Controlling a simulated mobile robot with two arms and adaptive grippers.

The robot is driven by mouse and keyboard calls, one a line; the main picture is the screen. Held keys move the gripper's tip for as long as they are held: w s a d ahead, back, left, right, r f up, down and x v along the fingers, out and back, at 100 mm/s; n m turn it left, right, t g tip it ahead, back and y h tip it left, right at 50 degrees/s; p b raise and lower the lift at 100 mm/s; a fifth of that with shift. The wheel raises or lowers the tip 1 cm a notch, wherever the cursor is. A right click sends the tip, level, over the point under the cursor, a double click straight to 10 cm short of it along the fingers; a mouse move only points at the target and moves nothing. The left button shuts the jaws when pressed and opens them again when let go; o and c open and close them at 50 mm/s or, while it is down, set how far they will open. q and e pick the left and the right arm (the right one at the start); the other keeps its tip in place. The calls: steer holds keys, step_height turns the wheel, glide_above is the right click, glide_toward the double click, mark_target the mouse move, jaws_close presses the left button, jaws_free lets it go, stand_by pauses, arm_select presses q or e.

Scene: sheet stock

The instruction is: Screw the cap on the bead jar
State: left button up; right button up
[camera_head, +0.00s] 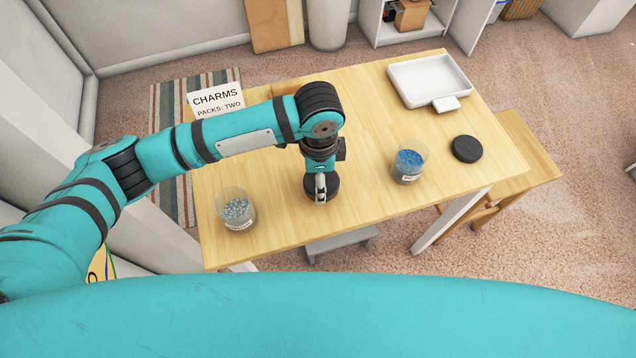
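A clear open jar of blue beads (409,162) with a white label stands on the right half of the wooden table (375,95). A black round cap (466,149) lies flat to the right of it. Another clear open jar, holding grey-blue pieces (237,210), stands at the table's front left. My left gripper (321,190) points down at a second black cap (335,187) between the two jars. The gripper and wrist hide part of this cap, and whether the fingers grip it is unclear. My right gripper is not in view.
A white tray (432,80) with a small white block (446,104) at its front edge sits at the table's back right. A sign reading CHARMS, PACKS: TWO (215,99) stands at the back left. A wooden bench (527,148) adjoins the right side.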

arm_select(q)
steer(key=s+d+b, duration=0.3)
steer(key=s+d, duration=0.6)
steer(key=s, duration=0.2)
steer(key=shift+r, duration=0.4)
steer(key=shift+s+d+r, duration=0.15)
steer(key=shift+s+d, duration=0.4)
steer(key=shift+s, duration=0.1)
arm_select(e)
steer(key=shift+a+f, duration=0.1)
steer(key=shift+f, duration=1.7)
